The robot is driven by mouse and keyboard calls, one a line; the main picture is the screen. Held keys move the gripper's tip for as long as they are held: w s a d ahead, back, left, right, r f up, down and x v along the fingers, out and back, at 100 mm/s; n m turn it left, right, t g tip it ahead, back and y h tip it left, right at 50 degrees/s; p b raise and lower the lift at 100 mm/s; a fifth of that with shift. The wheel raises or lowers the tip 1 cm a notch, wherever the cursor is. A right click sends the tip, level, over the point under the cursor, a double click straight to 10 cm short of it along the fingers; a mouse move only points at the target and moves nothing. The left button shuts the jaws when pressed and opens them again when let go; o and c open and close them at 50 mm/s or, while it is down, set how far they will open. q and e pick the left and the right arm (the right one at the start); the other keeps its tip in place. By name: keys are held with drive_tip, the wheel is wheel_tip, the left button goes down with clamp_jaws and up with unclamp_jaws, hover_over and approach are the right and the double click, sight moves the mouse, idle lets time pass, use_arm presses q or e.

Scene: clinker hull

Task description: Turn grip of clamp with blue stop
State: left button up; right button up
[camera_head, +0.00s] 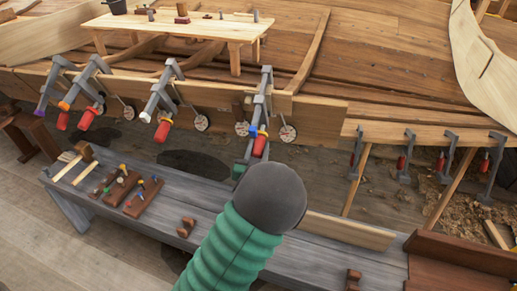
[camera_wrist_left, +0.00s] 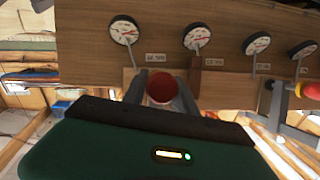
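The clamp with the blue stop (camera_head: 254,131) hangs on the plank edge at the centre of the head view. Its red grip (camera_head: 260,146) points down. In the left wrist view the round end of this red grip (camera_wrist_left: 161,87) faces me. My left gripper (camera_head: 249,160) is right at the grip, partly hidden behind my dark wrist. In the wrist view its two grey fingers (camera_wrist_left: 162,98) stand on either side of the grip and look spread, with no clear contact. My right gripper is in neither view.
Round dials (camera_head: 288,133) hang beside the clamps. A grey bench (camera_head: 225,207) with tools lies below my arm. Smaller clamps (camera_head: 447,158) hang at right.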

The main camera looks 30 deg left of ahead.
use_arm(q)
clamp_jaws()
drive_tip(key=shift+d+m+y+p, duration=0.1)
drive_tip(key=shift+m+y+p, duration=0.35)
drive_tip(key=shift+m+y, duration=0.35)
drive_tip(key=shift+f+m+g+y+p, duration=0.1)
drive_tip(key=shift+m+g+y+p, duration=0.4)
drive_tip(key=shift+m, duration=0.5)
drive_tip(key=o, duration=0.6)
unclamp_jaws()
drive_tip(key=shift+o, duration=0.2)
